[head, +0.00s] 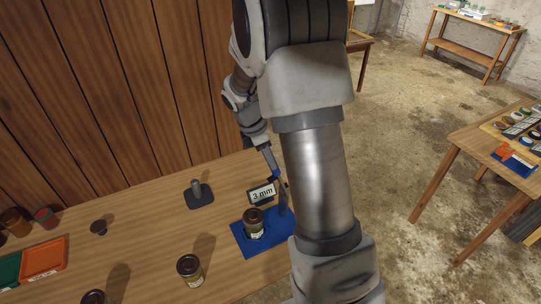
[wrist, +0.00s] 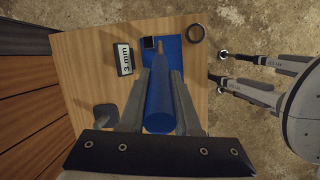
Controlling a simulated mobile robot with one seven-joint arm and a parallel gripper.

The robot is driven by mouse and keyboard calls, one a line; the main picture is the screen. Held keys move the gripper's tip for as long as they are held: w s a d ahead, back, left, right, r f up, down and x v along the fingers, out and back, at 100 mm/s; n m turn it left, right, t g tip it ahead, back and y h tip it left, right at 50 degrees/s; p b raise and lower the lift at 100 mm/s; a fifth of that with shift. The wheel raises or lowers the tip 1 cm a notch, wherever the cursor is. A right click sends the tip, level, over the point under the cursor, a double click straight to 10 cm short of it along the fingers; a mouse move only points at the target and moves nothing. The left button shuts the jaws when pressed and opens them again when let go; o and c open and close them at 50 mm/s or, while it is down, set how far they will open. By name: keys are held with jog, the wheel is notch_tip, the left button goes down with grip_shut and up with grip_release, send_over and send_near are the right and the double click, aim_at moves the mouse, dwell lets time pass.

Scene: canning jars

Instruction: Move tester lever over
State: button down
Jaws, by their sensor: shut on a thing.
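The tester has a blue base (head: 245,240) on the wooden table; it also shows in the wrist view (wrist: 200,57). A lidded jar (head: 254,224) stands upright on this base. My gripper (head: 270,165) is beside the tester, behind the "3 mm" sign. In the wrist view my gripper (wrist: 161,105) is shut on a blue cylindrical handle (wrist: 160,100), which appears to be the tester's lever. Its thin brownish far end points toward the base. A small black block (wrist: 150,43) is by the base. My arm hides the tester's right side in the head view.
The "3 mm" sign (head: 263,194) stands close to the tester; a dark stand (head: 200,195) is left of it. Another jar (head: 189,268) stands at the front. Red (head: 43,258) and green trays are far left. A dark ring (wrist: 195,33) is near the table edge. The wood wall is behind.

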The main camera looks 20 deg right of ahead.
jog(key=c, duration=0.6)
grip_release()
jog(key=b+v, duration=0.1)
jog(key=v, duration=1.6)
jog(key=shift+a+r, duration=0.1)
jog(key=shift+r, duration=0.1)
jog(key=s+a+f+m+t+y+b, duration=0.1)
jog(key=s+a+m, duration=0.1)
jog(key=s+m, duration=0.3)
jog(key=s+a+f+m+t+y+b, duration=0.1)
jog(key=s+m, duration=0.4)
jog(key=s, duration=0.5)
jog(key=s+a+f+m+t+y+b, duration=0.1)
jog(key=s+a+m+t+b, duration=0.1)
jog(key=s+m, duration=0.4)
jog(key=shift+s+a+t+y, duration=0.3)
jog(key=shift+s+a+t, duration=0.4)
jog(key=shift+s+a, duration=0.35)
